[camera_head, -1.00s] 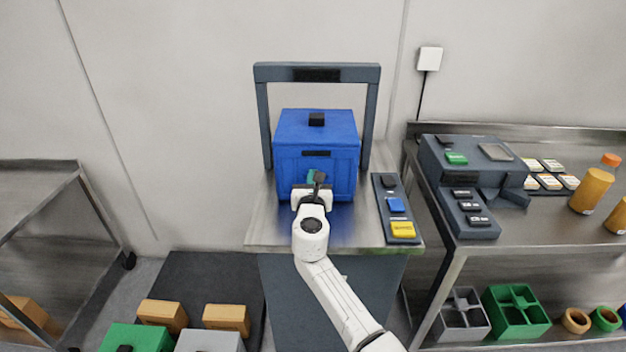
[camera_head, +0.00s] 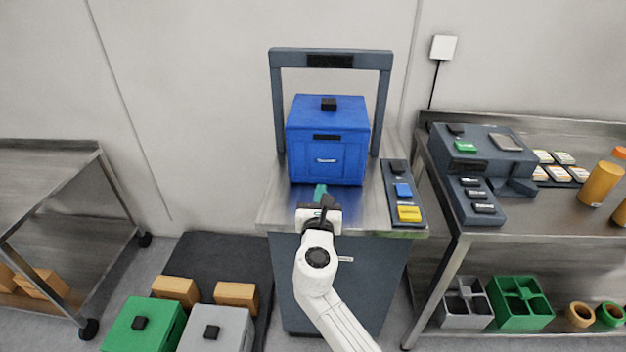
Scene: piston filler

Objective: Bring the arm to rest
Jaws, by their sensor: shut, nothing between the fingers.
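My gripper (camera_head: 321,191) is in front of the blue box (camera_head: 327,150), over the front part of the steel table top (camera_head: 275,208). It is shut with nothing in it, and its dark green fingertips point toward the box with a gap between. My white arm reaches up from the bottom of the view. The blue box stands under a dark grey frame (camera_head: 385,100). The box has a black knob on top and a pale handle on its front.
A button panel (camera_head: 404,222) lies right of the box. A steel bench (camera_head: 520,225) on the right holds a grey device (camera_head: 487,148) and orange bottles (camera_head: 600,184). Green (camera_head: 142,322) and grey (camera_head: 216,330) boxes stand low at left. An empty-topped cart (camera_head: 45,180) is far left.

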